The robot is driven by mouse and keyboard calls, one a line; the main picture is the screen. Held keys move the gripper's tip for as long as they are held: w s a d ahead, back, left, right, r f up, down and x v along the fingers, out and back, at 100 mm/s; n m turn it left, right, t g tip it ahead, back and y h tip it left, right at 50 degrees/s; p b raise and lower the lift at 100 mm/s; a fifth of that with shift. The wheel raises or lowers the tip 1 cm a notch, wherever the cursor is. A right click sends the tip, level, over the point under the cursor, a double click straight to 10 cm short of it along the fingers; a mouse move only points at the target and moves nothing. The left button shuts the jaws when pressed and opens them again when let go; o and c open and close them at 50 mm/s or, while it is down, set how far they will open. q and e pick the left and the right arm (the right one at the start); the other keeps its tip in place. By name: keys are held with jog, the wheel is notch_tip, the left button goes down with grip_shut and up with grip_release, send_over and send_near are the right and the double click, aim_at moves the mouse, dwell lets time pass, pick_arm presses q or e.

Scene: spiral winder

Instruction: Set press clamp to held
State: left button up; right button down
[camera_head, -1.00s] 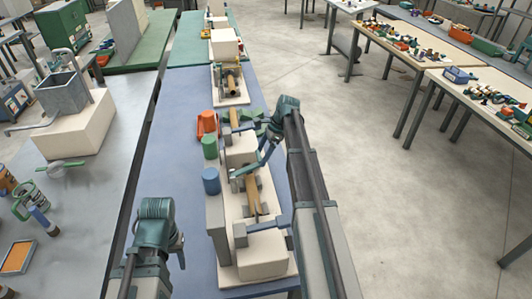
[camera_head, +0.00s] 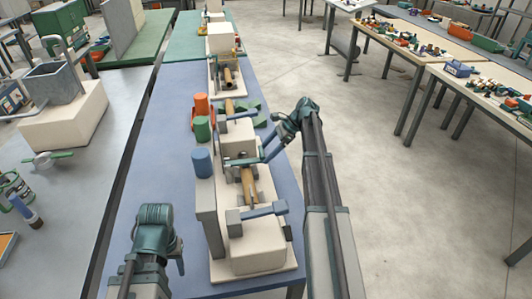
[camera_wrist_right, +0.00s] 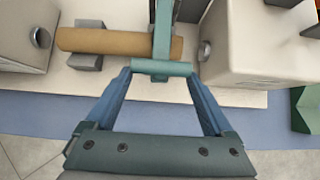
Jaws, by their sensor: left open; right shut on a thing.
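The spiral winder (camera_head: 258,258) is a cream machine on the blue bench. A brown tube (camera_head: 249,187) lies in it between two cream blocks. The press clamp is a teal lever (camera_head: 246,161) reaching across the tube's far end. In the right wrist view its arm (camera_wrist_right: 163,30) crosses over the tube (camera_wrist_right: 110,41) and ends in a teal crossbar (camera_wrist_right: 162,68). My right gripper (camera_wrist_right: 162,72) is shut on this crossbar, one blue finger at each end. My left gripper (camera_head: 178,264) is open and empty, left of the winder; its fingertips are mostly hidden.
Blue (camera_head: 202,163), green (camera_head: 203,129) and orange (camera_head: 201,104) cylinders stand along the winder's left side. A blue-grey bar (camera_head: 265,210) sticks out right at the near block. A grey table (camera_head: 85,205) with a hopper (camera_head: 55,83) stands left.

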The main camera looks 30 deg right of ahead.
pick_arm(q)
jog(key=shift+f, duration=0.25)
pick_arm(e)
jog(key=shift+s+d+f, duration=0.15)
jog(key=shift+s+f, duration=0.1)
jog(key=shift+f, duration=0.1)
grip_release()
pick_arm(q)
jog(key=shift+d, duration=0.1)
pick_arm(e)
jog(key=shift+w+d, duration=0.1)
pick_arm(q)
jog(key=shift+r, duration=0.3)
notch_tip(320, 180, up, 10)
jog(key=p, duration=1)
jog(key=shift+p, duration=0.3)
pick_arm(e)
jog(key=v, duration=1.3)
jog(key=shift+r, duration=0.35)
jog(key=shift+d, duration=0.15)
